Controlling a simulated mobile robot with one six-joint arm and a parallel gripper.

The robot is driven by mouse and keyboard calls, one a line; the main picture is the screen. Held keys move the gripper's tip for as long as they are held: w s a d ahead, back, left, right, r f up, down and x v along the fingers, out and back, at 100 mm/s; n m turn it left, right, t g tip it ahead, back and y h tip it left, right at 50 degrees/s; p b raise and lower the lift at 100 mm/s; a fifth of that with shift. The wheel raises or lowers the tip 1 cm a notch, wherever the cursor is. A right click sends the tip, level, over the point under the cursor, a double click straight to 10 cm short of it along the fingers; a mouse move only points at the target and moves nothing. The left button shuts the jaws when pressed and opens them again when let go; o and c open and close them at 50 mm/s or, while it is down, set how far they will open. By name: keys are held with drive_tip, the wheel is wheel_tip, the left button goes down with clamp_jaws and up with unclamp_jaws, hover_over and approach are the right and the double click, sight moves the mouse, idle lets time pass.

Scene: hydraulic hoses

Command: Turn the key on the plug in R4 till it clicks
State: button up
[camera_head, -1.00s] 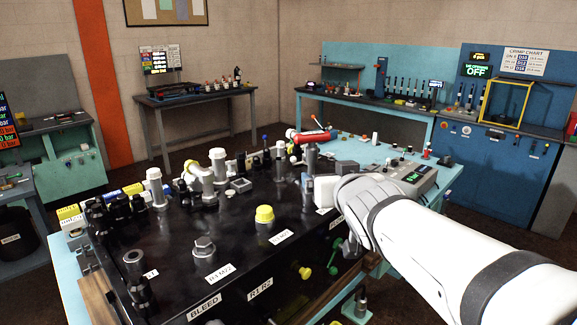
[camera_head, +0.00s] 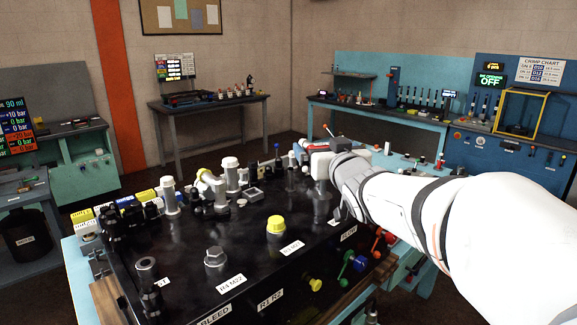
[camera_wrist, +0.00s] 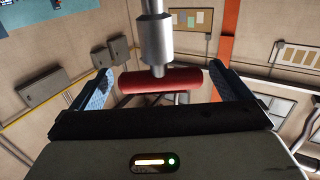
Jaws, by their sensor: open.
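In the wrist view a red bar-shaped handle (camera_wrist: 160,80) lies crosswise between the blue-padded jaws of my gripper (camera_wrist: 162,68). A grey metal shaft (camera_wrist: 157,38) runs from the handle's middle to the top of the picture. The jaws are open, one near each end of the handle; contact cannot be told. In the head view my gripper (camera_head: 318,160) is above the far right part of the black block (camera_head: 190,295), over a grey metal cylinder (camera_head: 318,203). The handle is mostly hidden there. A label (camera_head: 231,284) seems to read R4 M22, beside a hex plug (camera_head: 215,257).
A yellow cap (camera_head: 276,225) stands on the block left of my arm. Tall fittings (camera_head: 230,175) stand at its back and left. Coloured knobs (camera_head: 352,261) stick out at its right side. Benches line the far walls, with open floor between.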

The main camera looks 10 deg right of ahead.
drive_tip(key=shift+w, duration=0.2)
drive_tip(key=shift+c, duration=0.2)
drive_tip(key=shift+r, duration=0.1)
drive_tip(key=c, duration=1.7)
